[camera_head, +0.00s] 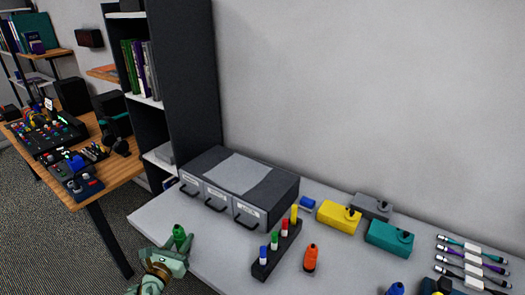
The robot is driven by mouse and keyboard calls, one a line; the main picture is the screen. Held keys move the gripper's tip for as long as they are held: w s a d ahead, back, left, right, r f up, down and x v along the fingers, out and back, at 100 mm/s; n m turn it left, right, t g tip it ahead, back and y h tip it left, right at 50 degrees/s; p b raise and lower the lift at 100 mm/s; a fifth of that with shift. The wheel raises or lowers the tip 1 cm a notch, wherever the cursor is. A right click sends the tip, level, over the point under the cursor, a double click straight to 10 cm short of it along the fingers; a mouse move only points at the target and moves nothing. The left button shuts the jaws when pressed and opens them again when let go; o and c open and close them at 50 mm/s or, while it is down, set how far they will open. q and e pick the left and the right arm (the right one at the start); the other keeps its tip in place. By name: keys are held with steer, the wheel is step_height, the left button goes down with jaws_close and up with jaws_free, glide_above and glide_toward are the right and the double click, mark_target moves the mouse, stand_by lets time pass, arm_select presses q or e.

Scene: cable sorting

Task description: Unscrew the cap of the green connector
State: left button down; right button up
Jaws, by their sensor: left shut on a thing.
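A green connector (180,234) with a narrowed top stands roughly upright at the front left edge of the grey table. My left gripper (176,255) comes in from the bottom left and is shut on its lower part, which the jaws hide. Whether its cap is a separate part is too small to tell. My right gripper is not in view.
A black rack (264,270) holds several coloured pieces. An orange connector (311,259) stands right of it. A grey drawer unit (270,178) is behind. Yellow (338,216) and teal (389,239) boxes stand further right, near several cables (470,258).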

arm_select(q)
steer(key=w+a+r+n+y, duration=0.2)
steer(key=w+a+y, duration=0.15)
steer(key=a, duration=0.65)
steer(key=w+a+r+n+y, duration=0.3)
steer(key=a+y, duration=0.1)
steer(key=a, duration=0.6)
steer(key=s+a+n+g+y, duration=0.5)
steer(key=s+a+n+y, duration=0.15)
steer(key=a+y, duration=0.35)
steer(key=s+d+r+m+t+h, duration=0.2)
steer(key=s+d+h, duration=0.15)
steer(key=d, duration=0.65)
steer(key=s+d+r+m+t+h, duration=0.25)
steer(key=s+d, duration=0.25)
steer(key=d, duration=0.4)
steer(key=s+d+r+m+t+h+b, duration=0.1)
steer(key=s+d+r+m+h, duration=0.3)
steer(key=s+d, duration=1)
step_height(320, 180, up, 3)
steer(key=h+b, duration=0.1)
steer(key=h, duration=0.2)
steer(key=shift+s+d+r+b, duration=0.2)
steer(key=shift+s+d+b, duration=0.1)
steer(key=shift+b, duration=0.05)
